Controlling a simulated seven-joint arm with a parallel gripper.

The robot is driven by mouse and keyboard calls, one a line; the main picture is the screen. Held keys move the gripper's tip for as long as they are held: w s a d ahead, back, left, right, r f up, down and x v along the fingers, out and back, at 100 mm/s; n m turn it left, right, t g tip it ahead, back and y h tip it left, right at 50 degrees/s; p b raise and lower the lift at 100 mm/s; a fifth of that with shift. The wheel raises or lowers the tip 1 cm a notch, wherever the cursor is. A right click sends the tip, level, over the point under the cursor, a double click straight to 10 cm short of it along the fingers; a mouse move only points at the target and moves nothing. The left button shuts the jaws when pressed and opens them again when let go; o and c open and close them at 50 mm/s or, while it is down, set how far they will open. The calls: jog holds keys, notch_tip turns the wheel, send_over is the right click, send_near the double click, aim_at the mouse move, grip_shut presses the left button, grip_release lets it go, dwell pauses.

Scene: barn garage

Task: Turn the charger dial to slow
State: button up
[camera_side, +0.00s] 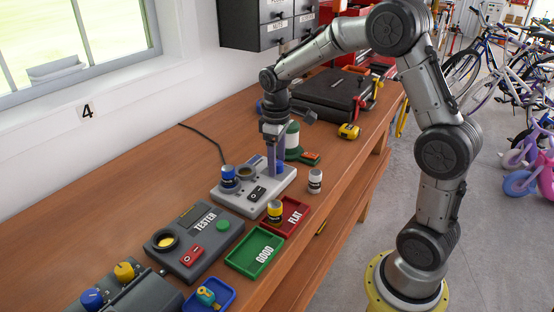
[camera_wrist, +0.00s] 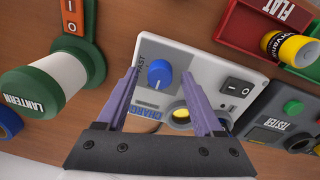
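The charger (camera_side: 235,201) is a pale grey box on the bench, with a black rocker switch and round sockets; it also shows in the wrist view (camera_wrist: 205,70). Its blue dial (camera_wrist: 159,73) sits near the end marked FAST in the wrist view. I cannot read its pointer clearly, and no SLOW mark is visible. My gripper (camera_wrist: 160,76) points down over the charger, its purple fingers apart with the dial between the tips. A gap shows on either side of the dial. In the side view my gripper (camera_side: 273,168) hides the dial.
A blue battery (camera_side: 229,174) stands in a charger socket. A silver battery (camera_side: 315,181) stands close right of the charger. The lantern (camera_wrist: 35,92) is close behind. The tester (camera_side: 180,262), red FLAT tray (camera_side: 300,205) and green GOOD tray (camera_side: 240,264) lie in front.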

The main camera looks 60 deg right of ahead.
notch_tip(320, 180, up, 14)
jog(key=shift+a, duration=0.3)
dwell(0.3)
jog(key=shift+f, duration=0.1)
